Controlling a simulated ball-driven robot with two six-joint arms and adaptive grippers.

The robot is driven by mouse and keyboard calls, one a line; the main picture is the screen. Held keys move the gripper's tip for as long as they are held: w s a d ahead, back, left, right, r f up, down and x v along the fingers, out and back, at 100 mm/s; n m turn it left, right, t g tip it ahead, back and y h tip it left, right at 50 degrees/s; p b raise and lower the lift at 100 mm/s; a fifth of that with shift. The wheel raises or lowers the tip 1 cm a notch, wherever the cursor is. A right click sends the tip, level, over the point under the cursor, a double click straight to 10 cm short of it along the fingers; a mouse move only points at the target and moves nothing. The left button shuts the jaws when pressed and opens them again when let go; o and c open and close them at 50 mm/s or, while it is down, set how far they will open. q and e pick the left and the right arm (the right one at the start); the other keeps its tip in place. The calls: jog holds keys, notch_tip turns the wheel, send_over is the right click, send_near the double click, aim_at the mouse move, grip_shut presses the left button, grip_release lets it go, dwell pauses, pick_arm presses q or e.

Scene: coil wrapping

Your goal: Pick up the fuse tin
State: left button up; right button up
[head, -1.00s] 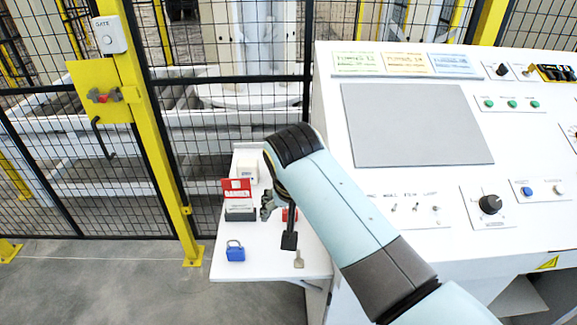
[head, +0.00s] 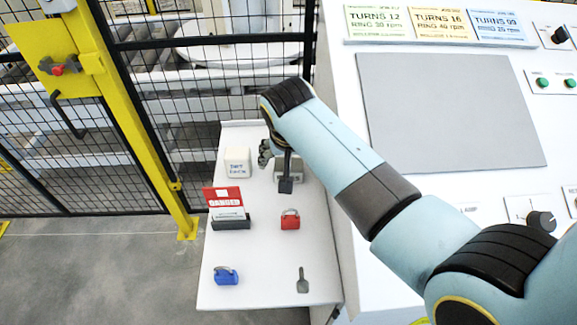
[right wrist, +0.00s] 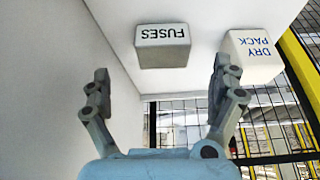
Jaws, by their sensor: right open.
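The fuse tin (head: 293,178) is a small grey box on the white side shelf, partly hidden behind my right gripper in the head view. In the right wrist view the fuse tin (right wrist: 162,48) shows whole, its lettering "FUSES" upside down. My right gripper (head: 276,168) is open and empty above the shelf by the tin. In the wrist view the two fingers of the right gripper (right wrist: 161,70) stand wide apart, one each side of the tin's line. The tin lies ahead of the fingertips, with no visible contact. My left gripper is in neither view.
A white dry pack box (head: 237,162) stands left of the tin; it is close to one finger's line in the wrist view. A red-and-white card holder (head: 228,211), red padlock (head: 290,220), blue padlock (head: 226,276) and grey key (head: 302,281) lie nearer. The console (head: 345,190) borders the shelf.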

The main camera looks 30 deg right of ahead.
jog(key=shift+w+d+f, duration=0.15)
jog(key=shift+w+f, duration=0.05)
jog(key=shift+f, duration=0.25)
jog(key=shift+x, duration=0.85)
jog(key=b+x, duration=0.3)
jog(key=b, duration=0.1)
jog(key=shift+w+f, duration=0.2)
jog(key=shift+w+f+b, duration=0.15)
jog(key=shift+f+b, duration=0.05)
jog(key=shift+b, duration=0.35)
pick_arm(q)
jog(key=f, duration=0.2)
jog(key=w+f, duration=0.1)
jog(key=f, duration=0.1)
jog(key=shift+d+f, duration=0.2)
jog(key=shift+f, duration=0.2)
pick_arm(e)
jog(key=shift+r, duration=0.1)
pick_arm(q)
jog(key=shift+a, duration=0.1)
pick_arm(e)
jog(key=c, duration=1.4)
jog(key=shift+o, duration=0.2)
jog(key=shift+r, duration=0.1)
